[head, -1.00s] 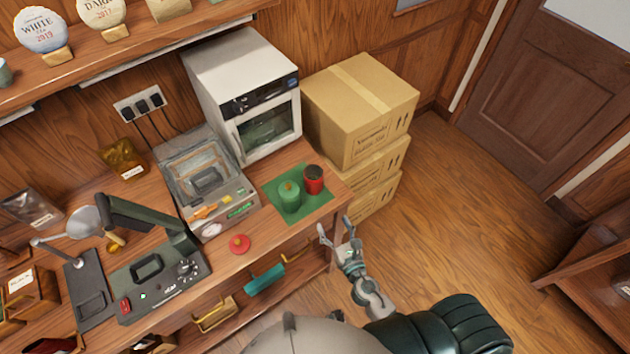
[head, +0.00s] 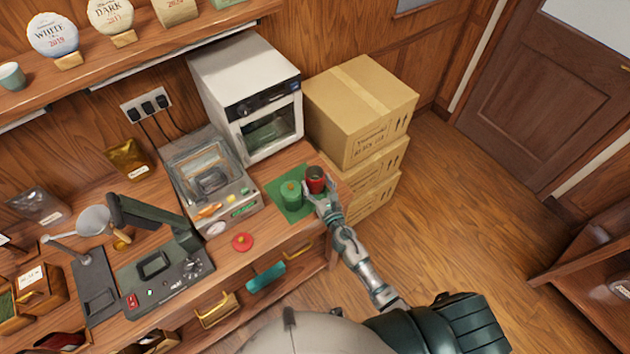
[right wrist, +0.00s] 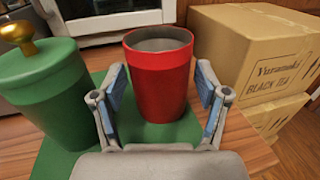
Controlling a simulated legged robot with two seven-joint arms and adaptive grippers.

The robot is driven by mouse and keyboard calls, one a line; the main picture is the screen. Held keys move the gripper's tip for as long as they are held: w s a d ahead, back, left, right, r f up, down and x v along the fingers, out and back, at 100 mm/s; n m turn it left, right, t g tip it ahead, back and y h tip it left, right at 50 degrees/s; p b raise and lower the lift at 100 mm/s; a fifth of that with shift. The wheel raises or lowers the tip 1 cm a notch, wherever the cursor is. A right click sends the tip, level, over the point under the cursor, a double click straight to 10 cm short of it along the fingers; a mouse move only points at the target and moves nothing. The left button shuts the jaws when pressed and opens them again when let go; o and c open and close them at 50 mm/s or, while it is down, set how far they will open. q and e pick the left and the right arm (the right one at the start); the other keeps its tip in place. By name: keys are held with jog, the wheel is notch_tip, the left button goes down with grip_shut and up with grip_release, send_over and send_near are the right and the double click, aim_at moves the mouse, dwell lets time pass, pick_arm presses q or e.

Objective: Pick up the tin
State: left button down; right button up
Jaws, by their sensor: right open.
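Two tins stand on a green mat (head: 275,188) at the right end of the counter. One is a red tin (head: 315,178) with an open, dark top and no lid on it. The other is a green tin (head: 291,196) with a gold-knobbed lid, to its left. My right gripper (head: 320,194) is open at the near side of the red tin. In the right wrist view its fingers (right wrist: 158,100) stand to either side of the red tin (right wrist: 158,80), with the green tin (right wrist: 45,105) just outside the left finger. My left gripper is not in view.
A red lid (head: 242,242) with a knob lies near the counter's front edge. A clear-lidded machine (head: 208,180) and a white oven (head: 245,90) stand left of and behind the mat. Stacked cardboard boxes (head: 360,110) rise beyond the counter's right end.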

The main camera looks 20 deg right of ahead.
jog(key=w, duration=0.2)
jog(key=shift+w+a+f, duration=0.1)
jog(key=shift+w+a, duration=0.15)
jog(key=shift+w, duration=0.1)
jog(key=shift+s+d, duration=0.1)
jog(key=c, duration=1)
